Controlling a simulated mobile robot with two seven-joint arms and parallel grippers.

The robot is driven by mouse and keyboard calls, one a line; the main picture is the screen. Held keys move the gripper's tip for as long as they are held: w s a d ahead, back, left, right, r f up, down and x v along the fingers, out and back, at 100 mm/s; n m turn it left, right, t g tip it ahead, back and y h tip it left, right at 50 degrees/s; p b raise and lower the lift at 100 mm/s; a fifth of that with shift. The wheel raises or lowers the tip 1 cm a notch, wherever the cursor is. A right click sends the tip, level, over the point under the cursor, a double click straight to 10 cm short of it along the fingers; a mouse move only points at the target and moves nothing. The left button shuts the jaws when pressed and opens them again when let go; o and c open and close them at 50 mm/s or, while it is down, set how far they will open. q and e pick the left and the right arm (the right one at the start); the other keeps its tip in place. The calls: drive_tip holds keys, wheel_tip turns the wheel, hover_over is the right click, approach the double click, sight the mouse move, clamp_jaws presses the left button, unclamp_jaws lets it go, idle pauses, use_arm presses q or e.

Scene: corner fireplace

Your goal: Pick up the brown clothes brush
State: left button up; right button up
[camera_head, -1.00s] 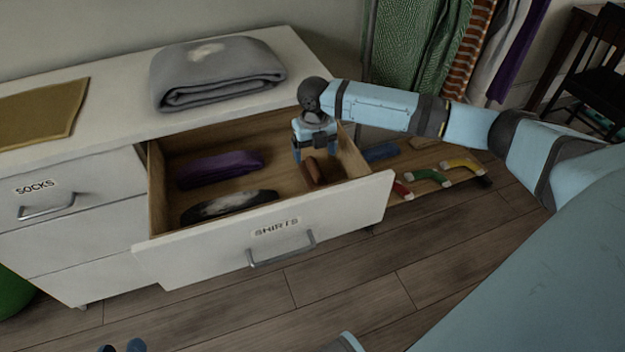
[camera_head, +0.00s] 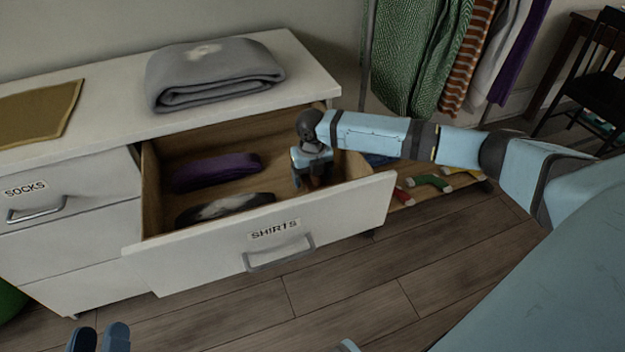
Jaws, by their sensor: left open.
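The brown clothes brush (camera_head: 317,182) lies in the right part of the open drawer labelled SHIRTS (camera_head: 150,205). My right gripper (camera_head: 308,182) points down into the drawer, right over the brush, and hides most of it. I cannot tell whether its fingers are apart or closed on the brush. My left gripper (camera_head: 99,339) shows only as two fingertips at the bottom left edge, open and empty, away from the drawer.
A purple folded cloth (camera_head: 216,172) and a dark-and-white one (camera_head: 225,207) lie in the drawer's left part. A grey folded garment (camera_head: 215,75) sits on the dresser top (camera_head: 110,118). Coloured socks (camera_head: 430,182) lie on a low shelf at right, below hanging clothes.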

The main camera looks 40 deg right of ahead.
drive_tip(key=c, duration=0.9)
drive_tip(key=shift+o, duration=0.2)
drive_tip(key=shift+r+p, duration=0.55)
drive_tip(key=shift+r, duration=0.75)
wheel_tip(320, 180, up, 2)
drive_tip(key=shift+r+p, duration=0.1)
drive_tip(key=shift+p, duration=0.3)
use_arm(q)
drive_tip(key=s+a+f+g+y+p, duration=0.2)
drive_tip(key=a+f+g+y+p, duration=0.2)
drive_tip(key=f, duration=0.6)
drive_tip(key=shift+s+a+f+g, duration=0.15)
drive_tip(key=shift+a+f+g, duration=0.15)
drive_tip(key=shift+g, duration=0.4)
use_arm(e)
wheel_tip(320, 180, up, 15)
drive_tip(key=shift+r, duration=0.15)
